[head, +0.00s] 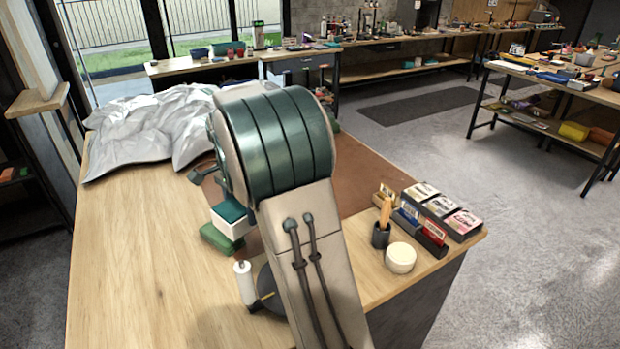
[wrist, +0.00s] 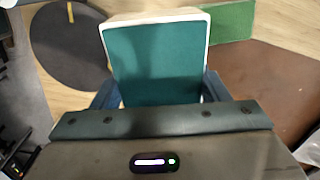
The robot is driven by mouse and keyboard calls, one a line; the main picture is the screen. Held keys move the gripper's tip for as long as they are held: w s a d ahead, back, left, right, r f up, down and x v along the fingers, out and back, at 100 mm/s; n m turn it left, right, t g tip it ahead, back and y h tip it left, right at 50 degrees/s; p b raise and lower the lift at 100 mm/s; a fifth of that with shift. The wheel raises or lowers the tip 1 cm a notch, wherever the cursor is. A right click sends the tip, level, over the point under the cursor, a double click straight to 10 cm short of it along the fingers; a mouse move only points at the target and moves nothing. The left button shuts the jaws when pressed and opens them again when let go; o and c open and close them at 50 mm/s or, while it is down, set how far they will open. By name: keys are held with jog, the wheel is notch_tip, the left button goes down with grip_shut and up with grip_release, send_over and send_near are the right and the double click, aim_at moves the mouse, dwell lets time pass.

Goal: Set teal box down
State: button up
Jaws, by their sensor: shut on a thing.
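The teal box (wrist: 155,60), with a teal top and white sides, is between the two dark fingers of my gripper (wrist: 159,90) in the wrist view. The fingers are shut on its opposite sides. In the head view the box (head: 232,217) shows just left of my arm, which hides part of it and the gripper. It appears level, beside or above a flat green block (head: 220,238). I cannot tell whether it touches the table or the block. The green block also shows in the wrist view (wrist: 229,22), beyond the box to the right.
A dark round disc (wrist: 75,45) lies left of the box. A white roll (head: 245,282) stands near it. A brown mat (head: 365,180) covers part of the wooden table (head: 150,270). Crumpled silvery sheeting (head: 145,130) lies at the back left. A cup (head: 381,235) and white jar (head: 400,258) stand right.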

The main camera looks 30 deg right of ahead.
jog(key=d+f+m, duration=0.1)
jog(key=d+m, duration=0.3)
jog(key=d, duration=1.3)
jog(key=w+a+f+p, duration=0.1)
jog(key=w+a+f, duration=0.1)
jog(key=w, duration=0.1)
jog(key=w+a+f, duration=0.2)
jog(key=w+a, duration=0.1)
jog(key=w+a+f+p, duration=0.1)
jog(key=w+a+f, duration=0.1)
jog(key=f, duration=0.1)
jog(key=shift+w+a+f+p, duration=0.1)
jog(key=shift+w+a+p, duration=0.25)
jog(key=shift+w, duration=0.05)
jog(key=shift+f+p, duration=0.6)
jog(key=shift+f, duration=1.35)
jog(key=shift+f, duration=0.15)
jog(key=o, duration=1.2)
